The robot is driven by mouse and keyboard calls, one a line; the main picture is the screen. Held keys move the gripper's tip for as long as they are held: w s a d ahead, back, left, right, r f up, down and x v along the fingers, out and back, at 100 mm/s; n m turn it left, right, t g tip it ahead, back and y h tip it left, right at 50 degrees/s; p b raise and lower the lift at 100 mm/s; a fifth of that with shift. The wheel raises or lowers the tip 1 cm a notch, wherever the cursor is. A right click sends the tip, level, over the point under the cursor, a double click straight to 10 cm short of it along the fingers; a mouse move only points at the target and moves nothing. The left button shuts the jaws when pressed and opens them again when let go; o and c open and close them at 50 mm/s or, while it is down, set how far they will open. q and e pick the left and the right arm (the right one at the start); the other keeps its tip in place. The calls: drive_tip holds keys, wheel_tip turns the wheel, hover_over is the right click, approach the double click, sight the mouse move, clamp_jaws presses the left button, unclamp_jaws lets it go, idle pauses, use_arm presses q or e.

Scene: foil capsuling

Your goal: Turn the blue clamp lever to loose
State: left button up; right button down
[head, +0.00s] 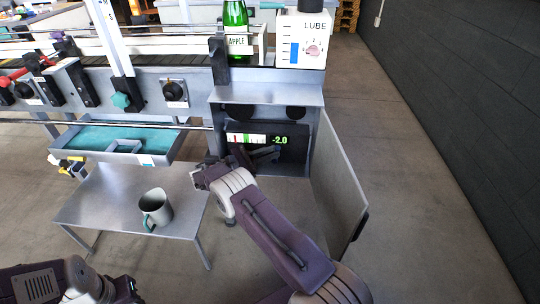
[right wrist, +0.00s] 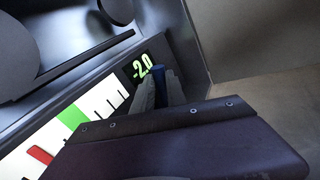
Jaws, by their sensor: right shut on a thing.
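The blue clamp lever (right wrist: 159,72) shows as a small blue strip between my right gripper's fingers in the right wrist view. My right gripper (right wrist: 160,88) is shut on it, beside a green "-2.0" readout (right wrist: 142,67). The fingers and the gripper body hide most of the lever.
The display has a white scale (right wrist: 45,135) with a green band and a red mark. The open cabinet door (head: 340,180) stands right of my right arm. A low metal table (head: 105,200) with a grey mug (head: 156,207) is at left.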

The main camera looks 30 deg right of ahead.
idle(0.3)
drive_tip(key=c, duration=1.6)
unclamp_jaws()
drive_tip(key=a, duration=0.9)
drive_tip(key=shift+w+a+b, duration=0.1)
drive_tip(key=shift+b, duration=0.2)
